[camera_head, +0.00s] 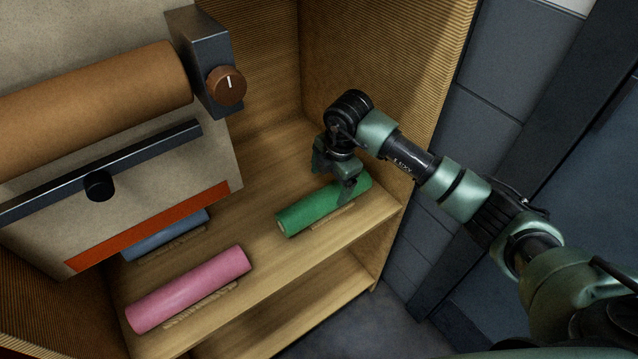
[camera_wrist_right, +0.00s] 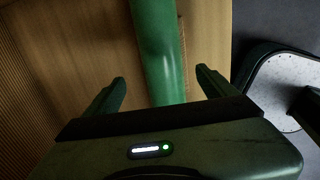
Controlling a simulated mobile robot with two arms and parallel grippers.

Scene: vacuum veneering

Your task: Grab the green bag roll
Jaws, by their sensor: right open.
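The green bag roll (camera_head: 310,213) lies on the wooden shelf, on the right side in the head view. My right gripper (camera_head: 350,190) is above its far right end, and the fingers hide part of the roll. In the right wrist view the green roll (camera_wrist_right: 158,50) runs lengthwise between the two open fingers of the gripper (camera_wrist_right: 162,85), with a gap on each side. No contact between fingers and roll shows. My left gripper is not in view.
A pink roll (camera_head: 190,288) and a blue roll (camera_head: 166,236) lie on the same shelf (camera_head: 262,262) to the left. A machine with a brown roller (camera_head: 95,105) and a knob (camera_head: 227,85) stands over the left part. A cabinet side wall rises close behind the right gripper.

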